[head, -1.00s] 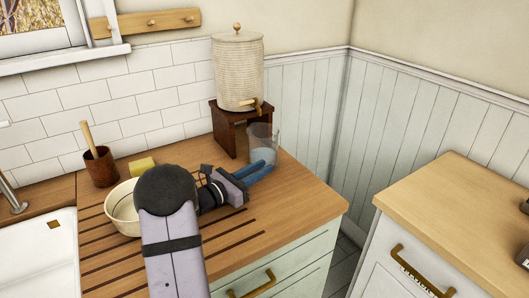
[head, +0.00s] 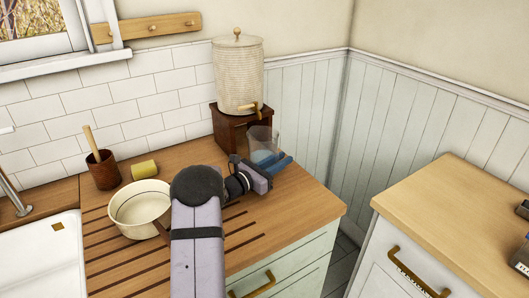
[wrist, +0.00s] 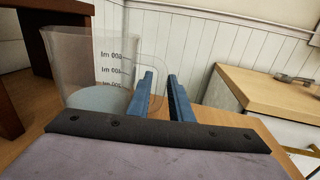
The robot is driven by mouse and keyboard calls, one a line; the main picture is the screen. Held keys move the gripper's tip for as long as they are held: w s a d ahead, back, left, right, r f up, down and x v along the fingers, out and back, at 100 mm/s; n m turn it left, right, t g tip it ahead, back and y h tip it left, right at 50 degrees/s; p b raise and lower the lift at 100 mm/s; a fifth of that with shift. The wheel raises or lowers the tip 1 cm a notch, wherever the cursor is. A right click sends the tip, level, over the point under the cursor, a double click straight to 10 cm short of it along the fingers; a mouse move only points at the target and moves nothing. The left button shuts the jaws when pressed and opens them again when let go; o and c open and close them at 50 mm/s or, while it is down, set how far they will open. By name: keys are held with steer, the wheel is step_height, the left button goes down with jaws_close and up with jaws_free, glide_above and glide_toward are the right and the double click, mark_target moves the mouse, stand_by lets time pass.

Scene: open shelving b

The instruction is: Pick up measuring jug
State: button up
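The measuring jug (head: 261,141) is clear, with dark volume marks, and stands upright on the wooden counter in front of the drinks dispenser. In the wrist view the jug (wrist: 88,65) fills the left side, with its handle (wrist: 160,62) facing right. My gripper (head: 277,164) is low at the jug's right front in the head view. In the wrist view its two blue fingers (wrist: 160,98) stand apart with a gap between them. The left finger overlaps the handle's lower part; I cannot tell whether they touch. The jug's lower front is partly hidden by my fingers.
A ribbed dispenser (head: 238,75) on a dark wooden stand (head: 228,128) is close behind the jug. A cream pan (head: 137,205), a brown pot with a wooden tool (head: 103,170) and a yellow item (head: 144,170) are left. A gap separates the counter from the right-hand worktop (head: 465,210).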

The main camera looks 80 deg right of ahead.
steer(key=shift+x, duration=1.1)
jaws_close()
stand_by(0.5)
steer(key=shift+r, duration=0.15)
